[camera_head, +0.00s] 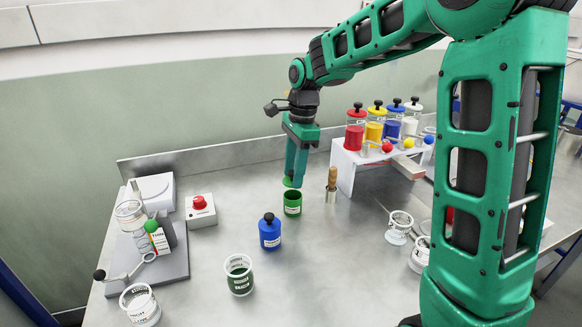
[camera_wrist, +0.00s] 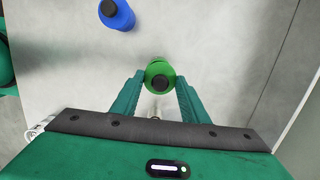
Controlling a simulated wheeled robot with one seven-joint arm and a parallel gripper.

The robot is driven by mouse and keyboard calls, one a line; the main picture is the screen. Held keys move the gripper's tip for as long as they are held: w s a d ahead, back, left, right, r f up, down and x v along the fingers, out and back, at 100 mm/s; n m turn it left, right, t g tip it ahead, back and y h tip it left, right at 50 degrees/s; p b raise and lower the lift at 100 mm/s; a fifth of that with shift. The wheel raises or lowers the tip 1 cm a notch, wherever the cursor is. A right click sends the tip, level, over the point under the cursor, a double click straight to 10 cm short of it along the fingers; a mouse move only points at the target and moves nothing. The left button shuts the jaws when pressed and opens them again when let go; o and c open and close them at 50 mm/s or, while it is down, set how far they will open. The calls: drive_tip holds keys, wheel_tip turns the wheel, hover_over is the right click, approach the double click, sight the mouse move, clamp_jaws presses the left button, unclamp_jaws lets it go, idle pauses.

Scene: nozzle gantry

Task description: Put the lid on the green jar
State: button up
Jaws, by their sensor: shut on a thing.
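The green jar (camera_head: 292,206) stands upright on the steel bench, its dark open mouth partly showing. My gripper (camera_head: 293,178) points down above it and is shut on the green lid (camera_head: 289,182). The lid appears a little above the jar's rim and slightly to the left, with a small gap. In the wrist view, my gripper (camera_wrist: 160,84) has the round green lid (camera_wrist: 160,69) between its fingertips, with a black knob on top. The lid hides most of the jar there.
A blue jar with its lid on (camera_head: 269,235) stands front left of the green jar. A clear jar with green contents (camera_head: 239,280) is nearer. A wooden-handled tool in a holder (camera_head: 332,186) and a white rack (camera_head: 347,166) with several lidded jars stand to the right.

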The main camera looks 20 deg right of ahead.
drive_tip(key=shift+f, duration=1.9)
drive_tip(key=shift+f, duration=0.1)
idle(0.9)
drive_tip(key=o, duration=1.6)
drive_tip(key=shift+c, duration=0.2)
drive_tip(key=shift+r, duration=3.5)
clamp_jaws()
